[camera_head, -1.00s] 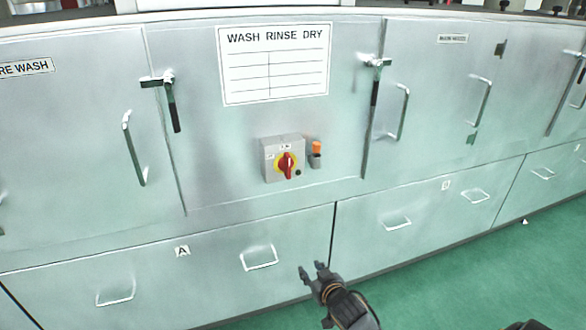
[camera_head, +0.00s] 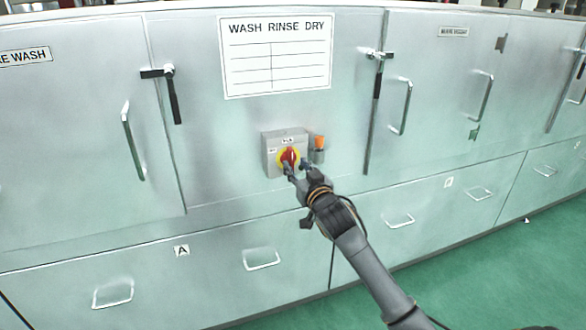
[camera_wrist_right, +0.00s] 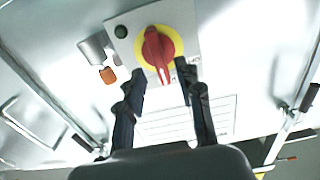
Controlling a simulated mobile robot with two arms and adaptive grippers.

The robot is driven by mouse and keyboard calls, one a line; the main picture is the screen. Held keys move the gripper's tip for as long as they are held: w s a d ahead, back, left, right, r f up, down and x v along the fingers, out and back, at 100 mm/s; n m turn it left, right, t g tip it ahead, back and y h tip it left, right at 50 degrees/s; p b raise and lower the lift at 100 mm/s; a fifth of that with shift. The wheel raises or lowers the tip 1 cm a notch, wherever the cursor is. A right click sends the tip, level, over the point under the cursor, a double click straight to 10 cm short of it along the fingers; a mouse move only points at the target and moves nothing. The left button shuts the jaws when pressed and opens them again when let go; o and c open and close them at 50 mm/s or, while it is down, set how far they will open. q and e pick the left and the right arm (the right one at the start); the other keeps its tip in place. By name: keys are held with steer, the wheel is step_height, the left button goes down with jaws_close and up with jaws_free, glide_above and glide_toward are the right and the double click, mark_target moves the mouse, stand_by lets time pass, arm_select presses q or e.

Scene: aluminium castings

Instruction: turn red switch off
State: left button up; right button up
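The red switch (camera_head: 290,156) is a rotary knob on a yellow disc, on a grey box fixed to the metal cabinet front. Its handle looks roughly upright in the head view. In the right wrist view, the red knob (camera_wrist_right: 158,50) lies just beyond the fingertips, toward the top of the picture. My right gripper (camera_head: 298,168) is at the lower front of the switch box. Its two fingers are apart, with nothing between them in the wrist view (camera_wrist_right: 160,80). I cannot tell whether a fingertip touches the knob. My left gripper is not in view.
An orange-topped fitting (camera_head: 319,145) sits right beside the switch box. A WASH RINSE DRY sign (camera_head: 276,75) is above. Door latches (camera_head: 172,92) and handles (camera_head: 401,107) stick out on both sides. Green floor (camera_head: 470,275) is clear at the lower right.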

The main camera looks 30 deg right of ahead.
mark_target(292, 161)
steer(key=shift+b+x, duration=0.45)
steer(key=shift+x, duration=1.3)
jaws_close()
